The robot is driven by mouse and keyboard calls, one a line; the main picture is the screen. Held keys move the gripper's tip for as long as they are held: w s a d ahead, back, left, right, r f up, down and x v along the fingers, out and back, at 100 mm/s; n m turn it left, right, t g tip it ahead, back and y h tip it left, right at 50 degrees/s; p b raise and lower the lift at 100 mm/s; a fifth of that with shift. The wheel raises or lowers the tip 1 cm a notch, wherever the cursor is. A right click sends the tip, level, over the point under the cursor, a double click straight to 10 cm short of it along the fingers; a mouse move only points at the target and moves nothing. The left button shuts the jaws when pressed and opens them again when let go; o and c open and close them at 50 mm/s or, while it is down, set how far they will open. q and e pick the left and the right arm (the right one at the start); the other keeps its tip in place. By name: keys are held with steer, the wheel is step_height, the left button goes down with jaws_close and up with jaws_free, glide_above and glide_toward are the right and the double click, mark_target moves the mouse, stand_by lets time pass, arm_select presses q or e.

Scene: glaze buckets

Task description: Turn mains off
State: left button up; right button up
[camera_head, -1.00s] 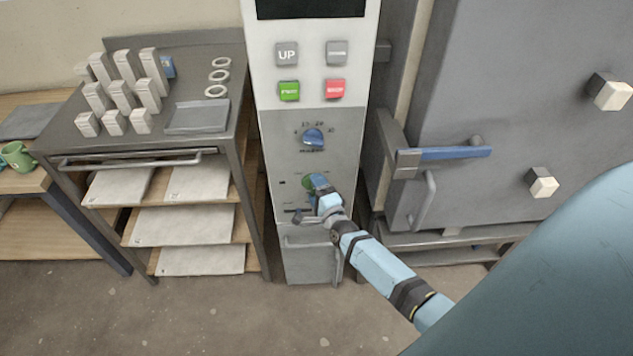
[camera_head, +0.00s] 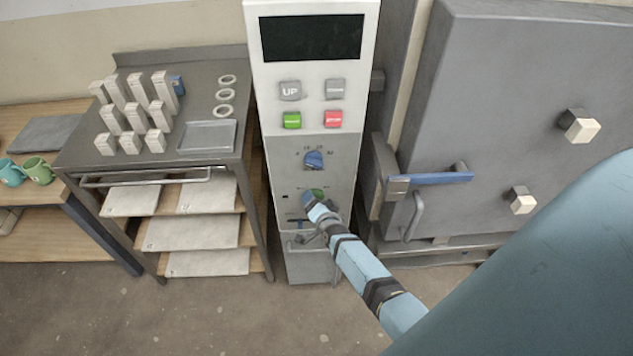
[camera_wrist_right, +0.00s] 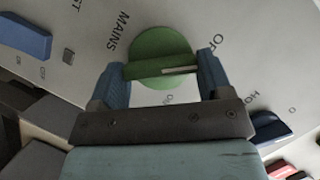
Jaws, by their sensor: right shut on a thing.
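The green round mains knob (camera_head: 318,193) sits low on the grey control panel, below a blue dial. In the right wrist view the green knob (camera_wrist_right: 158,46) has a raised bar with a white mark, lying towards the right finger and the partly covered "OF" lettering. "MAINS" is printed to the knob's left. My right gripper (camera_head: 310,202) is at the knob in the head view. In the right wrist view my right gripper (camera_wrist_right: 163,78) is shut on the knob, one blue finger at each end of the bar. My left gripper is not in view.
The control cabinet (camera_head: 310,250) has a blue dial (camera_head: 313,160), a green button (camera_head: 292,120) and a red button (camera_head: 333,119) above. A kiln door (camera_head: 520,90) with a blue-handled latch (camera_head: 440,178) stands right. A metal cart (camera_head: 75,165) with blocks stands left.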

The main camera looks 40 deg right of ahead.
steer(key=shift+n, duration=0.3)
stand_by(0.4)
steer(key=o, duration=0.9)
steer(key=shift+p, duration=0.3)
steer(key=p+v, duration=0.4)
steer(key=v, duration=0.3)
steer(key=shift+s+a+r+p, duration=0.15)
steer(key=shift+s+a+p, duration=0.05)
steer(key=shift+p, duration=0.15)
